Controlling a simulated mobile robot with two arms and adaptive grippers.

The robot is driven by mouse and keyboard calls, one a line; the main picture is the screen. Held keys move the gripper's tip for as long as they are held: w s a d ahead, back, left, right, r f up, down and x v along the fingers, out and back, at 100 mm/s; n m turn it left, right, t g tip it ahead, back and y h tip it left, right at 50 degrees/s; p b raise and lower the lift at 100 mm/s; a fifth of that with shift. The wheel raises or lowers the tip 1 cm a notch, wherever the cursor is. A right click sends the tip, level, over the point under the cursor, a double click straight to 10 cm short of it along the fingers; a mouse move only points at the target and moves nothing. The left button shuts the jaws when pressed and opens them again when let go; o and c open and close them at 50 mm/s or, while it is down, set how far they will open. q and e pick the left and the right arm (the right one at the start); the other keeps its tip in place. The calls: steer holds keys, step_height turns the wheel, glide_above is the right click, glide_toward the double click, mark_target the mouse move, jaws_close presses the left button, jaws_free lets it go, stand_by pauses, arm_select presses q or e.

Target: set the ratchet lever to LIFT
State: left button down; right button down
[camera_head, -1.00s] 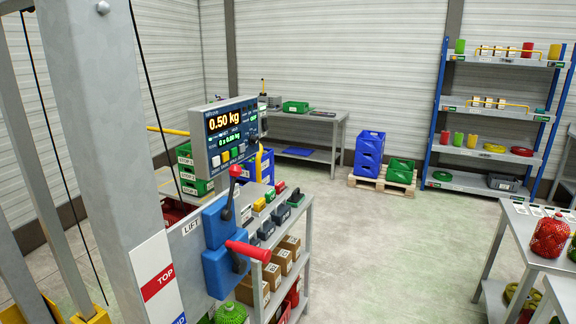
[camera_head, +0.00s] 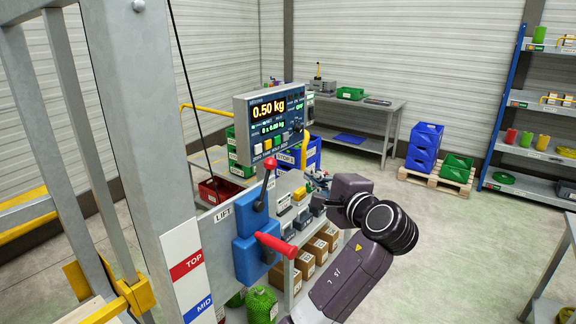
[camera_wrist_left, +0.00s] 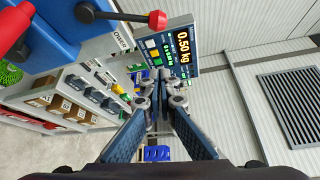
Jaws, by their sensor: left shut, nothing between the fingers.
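The ratchet lever is a black arm (camera_head: 265,190) with a red knob (camera_head: 270,163); it stands nearly upright on the blue ratchet housing (camera_head: 250,255). It also shows in the left wrist view, with its red knob (camera_wrist_left: 157,19) at the top. The LIFT label (camera_head: 223,214) is left of the lever in the head view. A partly cut-off label reading "OWER" (camera_wrist_left: 122,40) shows in the wrist view. My left gripper (camera_head: 316,181) is right of the lever, apart from it. Its fingers (camera_wrist_left: 160,92) are shut and empty. My right gripper is out of view.
A red-handled crank (camera_head: 276,244) sticks out below the lever. The scale display (camera_head: 272,122) stands just behind the lever. A grey post (camera_head: 135,120) rises on the left. A shelf with boxes (camera_head: 318,250) is behind my left arm.

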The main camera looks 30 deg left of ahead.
mark_target(265, 185)
arm_select(q)
steer(key=shift+w, duration=0.1)
steer(key=w+a+p, duration=0.1)
steer(key=a+p, duration=0.6)
steer(key=a, duration=0.2)
steer(key=shift+w+a+f+p, duration=0.2)
steer(key=shift+w+p, duration=0.1)
steer(key=shift+w, duration=0.05)
stand_by(0.3)
